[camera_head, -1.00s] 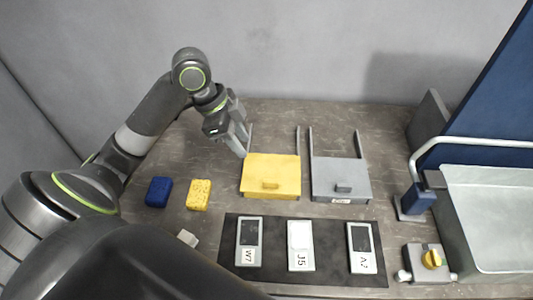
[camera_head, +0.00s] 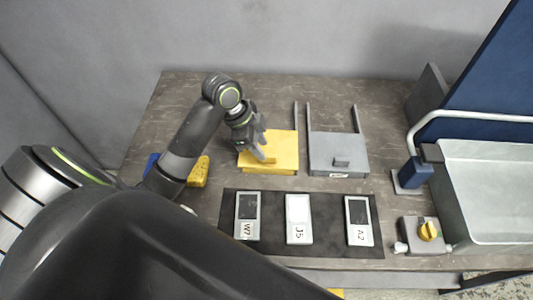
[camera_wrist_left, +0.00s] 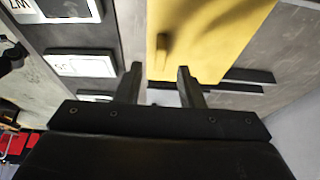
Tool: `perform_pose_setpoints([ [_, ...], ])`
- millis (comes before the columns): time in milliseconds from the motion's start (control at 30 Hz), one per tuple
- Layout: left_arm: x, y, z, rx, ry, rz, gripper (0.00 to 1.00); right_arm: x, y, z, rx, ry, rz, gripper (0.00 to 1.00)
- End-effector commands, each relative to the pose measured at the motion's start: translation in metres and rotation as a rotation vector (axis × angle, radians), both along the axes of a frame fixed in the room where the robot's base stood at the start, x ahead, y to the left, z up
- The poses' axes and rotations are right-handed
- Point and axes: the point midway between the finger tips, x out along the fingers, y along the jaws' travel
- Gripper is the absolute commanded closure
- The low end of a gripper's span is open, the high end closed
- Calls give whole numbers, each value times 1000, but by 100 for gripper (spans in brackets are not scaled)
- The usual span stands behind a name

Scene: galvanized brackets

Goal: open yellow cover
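The yellow cover (camera_head: 284,143) is a flat lid with a small handle, lying closed between two upright rails on the table. My left gripper (camera_head: 262,152) is over its left part, with the fingertips close to the handle. In the left wrist view the yellow cover (camera_wrist_left: 215,35) fills the upper middle, and its handle (camera_wrist_left: 162,48) stands just beyond the fingertips, roughly in line with the gap. There my left gripper (camera_wrist_left: 160,72) shows two parted fingers with nothing between them. Whether a finger touches the cover I cannot tell. My right gripper is not in view.
A grey cover (camera_head: 337,150) with its own handle lies to the right. A black mat (camera_head: 272,235) with three labelled devices is in front. A yellow sponge (camera_head: 199,172) and a blue one (camera_head: 151,162) are partly behind my arm. A metal tray (camera_head: 495,190) stands at the right.

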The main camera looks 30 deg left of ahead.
Motion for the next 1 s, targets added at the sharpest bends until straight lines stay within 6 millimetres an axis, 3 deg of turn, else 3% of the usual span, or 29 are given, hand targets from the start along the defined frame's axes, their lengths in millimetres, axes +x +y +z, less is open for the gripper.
perform_pose_setpoints([
  [100,3,-9,-20,-3,4,0,65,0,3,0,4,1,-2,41],
  [300,7,-15,-39,-2,2,0,65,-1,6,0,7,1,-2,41],
  [667,8,-16,-44,1,0,-1,65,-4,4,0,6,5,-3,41],
  [933,8,-16,-43,1,-1,-1,100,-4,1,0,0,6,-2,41],
  [1000,8,-16,-43,1,-1,-1,100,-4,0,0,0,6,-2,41],
])
